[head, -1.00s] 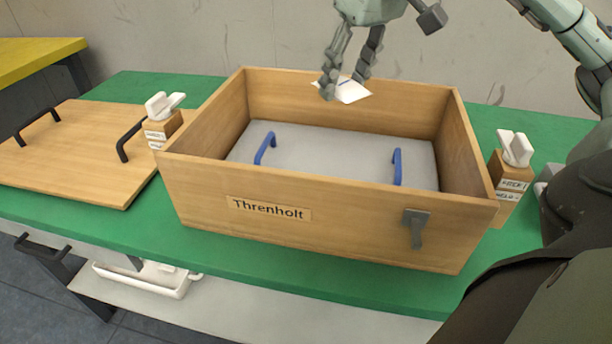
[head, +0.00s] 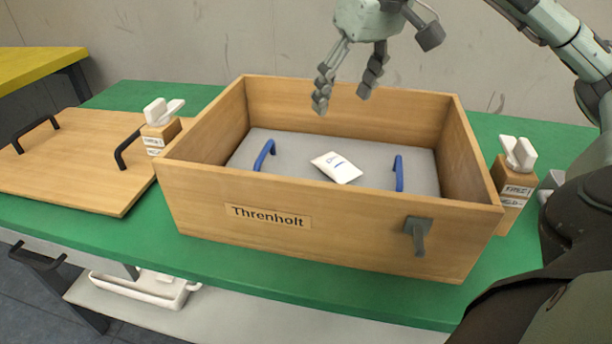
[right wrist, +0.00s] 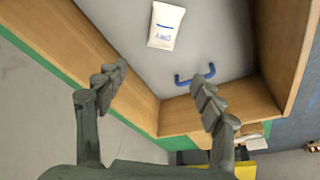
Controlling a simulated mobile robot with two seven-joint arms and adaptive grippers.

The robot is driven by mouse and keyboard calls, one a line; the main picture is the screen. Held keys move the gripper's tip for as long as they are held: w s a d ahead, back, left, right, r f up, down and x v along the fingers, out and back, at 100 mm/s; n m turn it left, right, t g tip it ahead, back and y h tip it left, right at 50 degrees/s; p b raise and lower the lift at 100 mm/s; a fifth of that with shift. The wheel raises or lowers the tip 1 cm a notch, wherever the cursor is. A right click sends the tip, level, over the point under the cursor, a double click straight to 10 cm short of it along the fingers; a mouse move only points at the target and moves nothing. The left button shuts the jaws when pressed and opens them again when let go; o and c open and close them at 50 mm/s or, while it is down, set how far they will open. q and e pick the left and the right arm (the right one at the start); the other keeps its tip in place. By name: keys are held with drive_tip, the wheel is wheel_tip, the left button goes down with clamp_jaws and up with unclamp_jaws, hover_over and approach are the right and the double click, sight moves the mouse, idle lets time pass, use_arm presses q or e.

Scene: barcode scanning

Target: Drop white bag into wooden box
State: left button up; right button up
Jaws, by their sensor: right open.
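The white bag (head: 336,167) lies flat inside the wooden box (head: 330,212), on the grey panel (head: 290,146) between two blue handles. In the right wrist view the bag (right wrist: 165,25) shows blue print and lies near a blue handle (right wrist: 195,76). My right gripper (head: 343,100) is open and empty above the back part of the box, apart from the bag. In the right wrist view its fingers (right wrist: 160,88) are spread with nothing between them. My left gripper is not in view.
A wooden lid (head: 75,165) with black handles lies left of the box on the green table (head: 290,270). Small wooden blocks with white tops stand left (head: 161,130) and right (head: 513,180) of the box. A white tray (head: 145,287) sits on the shelf below.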

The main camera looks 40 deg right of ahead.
drive_tip(key=v, duration=1.2)
idle(0.6)
idle(0.7)
